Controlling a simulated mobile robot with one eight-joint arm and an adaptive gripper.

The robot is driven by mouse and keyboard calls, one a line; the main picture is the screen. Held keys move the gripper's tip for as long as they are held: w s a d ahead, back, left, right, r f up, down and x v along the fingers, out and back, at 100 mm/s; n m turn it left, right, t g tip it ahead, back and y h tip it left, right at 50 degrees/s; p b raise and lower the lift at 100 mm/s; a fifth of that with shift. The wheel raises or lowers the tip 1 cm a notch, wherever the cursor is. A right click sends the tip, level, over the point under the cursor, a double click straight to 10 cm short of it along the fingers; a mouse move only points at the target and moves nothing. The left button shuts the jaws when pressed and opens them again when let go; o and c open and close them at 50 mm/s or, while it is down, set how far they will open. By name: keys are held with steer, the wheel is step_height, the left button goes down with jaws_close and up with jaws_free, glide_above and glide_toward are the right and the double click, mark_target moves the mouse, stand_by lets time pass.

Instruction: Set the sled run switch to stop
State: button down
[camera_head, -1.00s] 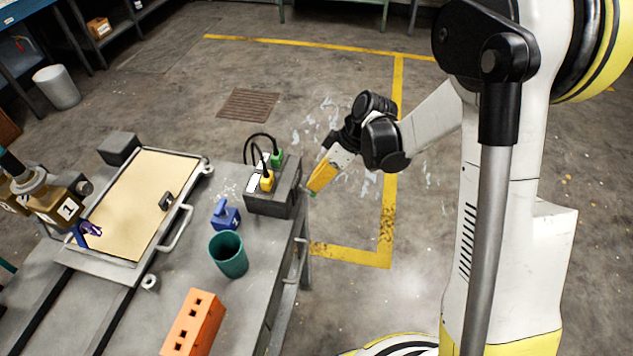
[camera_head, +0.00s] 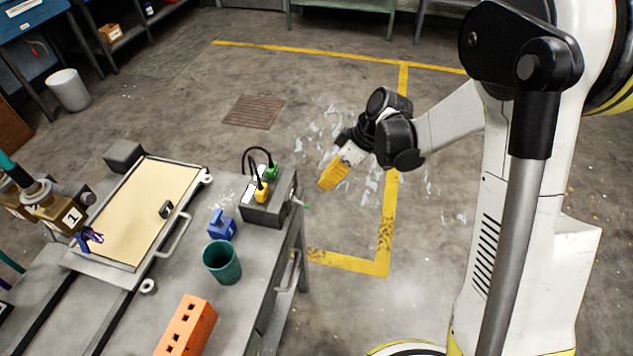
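A dark grey box (camera_head: 266,212) with yellow and green plugs on top sits at the right edge of the grey workbench. A small lever with a green tip (camera_head: 304,205) sticks out from its right side; I take this to be the switch, but no label on it can be read. My gripper (camera_head: 326,186), with yellow fingers, hangs in the air just right of and above the lever, apart from it. The fingers look close together, but whether they are open or shut does not show.
On the workbench (camera_head: 235,318) stand a green cup (camera_head: 222,262), a blue block with a handle (camera_head: 218,225) and an orange holed brick (camera_head: 187,328). A framed tan panel (camera_head: 140,210) with a handle lies at the left. Open floor lies right of the bench.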

steer(key=s+d+r+p, duration=0.1)
steer(key=d+r, duration=0.1)
steer(key=d, duration=0.3)
steer(key=shift+d, duration=0.3)
steer(key=shift+s, duration=0.1)
steer(key=s+d+r+m+t+h, duration=0.2)
steer(key=s+r+m+t+h, duration=0.1)
steer(key=s+r+m, duration=0.3)
steer(key=s+d+r+m+t+h, duration=0.2)
steer(key=s+r+m, duration=0.4)
steer(key=s+r, duration=0.4)
steer(key=shift+s+d+r+m+t+h, duration=0.2)
steer(key=shift+d+m+t+h, duration=0.2)
steer(key=shift+t, duration=0.5)
